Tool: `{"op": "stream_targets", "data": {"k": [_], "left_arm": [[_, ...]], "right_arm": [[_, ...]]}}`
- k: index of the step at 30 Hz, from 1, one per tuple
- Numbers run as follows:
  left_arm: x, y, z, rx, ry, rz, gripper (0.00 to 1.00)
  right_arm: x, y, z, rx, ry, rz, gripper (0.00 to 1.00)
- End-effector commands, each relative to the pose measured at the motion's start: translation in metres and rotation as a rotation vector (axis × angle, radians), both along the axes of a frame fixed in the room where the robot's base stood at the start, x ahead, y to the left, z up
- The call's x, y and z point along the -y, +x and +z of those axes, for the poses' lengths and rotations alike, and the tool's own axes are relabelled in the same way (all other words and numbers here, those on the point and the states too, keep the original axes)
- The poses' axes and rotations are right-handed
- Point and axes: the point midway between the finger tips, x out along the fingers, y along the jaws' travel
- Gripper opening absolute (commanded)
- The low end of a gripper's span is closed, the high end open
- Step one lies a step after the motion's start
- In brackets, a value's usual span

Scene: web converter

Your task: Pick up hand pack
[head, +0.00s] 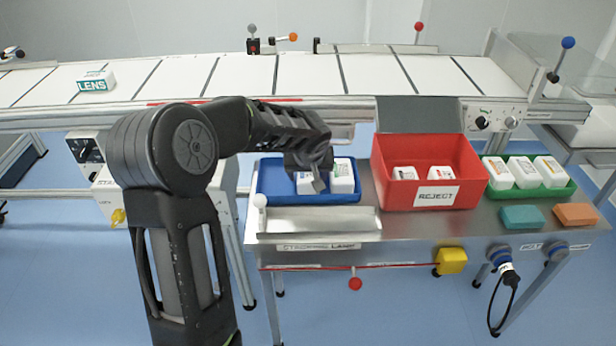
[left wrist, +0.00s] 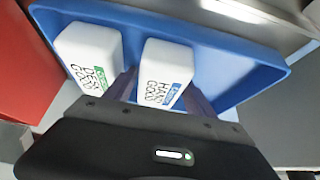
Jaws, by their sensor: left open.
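The hand pack (head: 305,188) is a white pack in the blue tray (head: 290,197), left of a second white pack (head: 343,184). In the left wrist view the hand pack (left wrist: 164,72) has a blue label patch and dark print that seems to read HAND. The second pack (left wrist: 88,55) there has a green patch. My left gripper (head: 318,183) points down into the tray. In the wrist view its open fingers (left wrist: 160,92) lie on either side of the hand pack's near end; whether they touch it I cannot tell. My right gripper is not in view.
A red reject bin (head: 450,150) holding white packs stands right of the tray. A green tray (head: 560,190) with several white packs is farther right. A metal ledge (head: 320,220) runs along the tray's front. A conveyor (head: 200,75) carrying a LENS box (head: 96,82) runs behind.

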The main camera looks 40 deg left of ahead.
Motion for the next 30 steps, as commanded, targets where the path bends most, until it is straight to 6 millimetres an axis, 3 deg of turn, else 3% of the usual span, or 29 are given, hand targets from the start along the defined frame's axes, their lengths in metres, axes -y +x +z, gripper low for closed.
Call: {"op": "stream_targets", "data": {"k": [4, 23, 30], "left_arm": [[0.0000, 0.0000, 0.0001, 0.000, 0.000, 0.000, 0.59], [0.0000, 0.0000, 0.0001, 0.000, 0.000, 0.000, 0.07], [0.0000, 0.0002, 0.0011, 0.001, 0.001, 0.000, 0.06]], "right_arm": [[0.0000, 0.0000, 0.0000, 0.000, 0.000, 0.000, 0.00], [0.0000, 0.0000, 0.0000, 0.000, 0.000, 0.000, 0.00], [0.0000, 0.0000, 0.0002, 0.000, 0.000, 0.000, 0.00]]}}
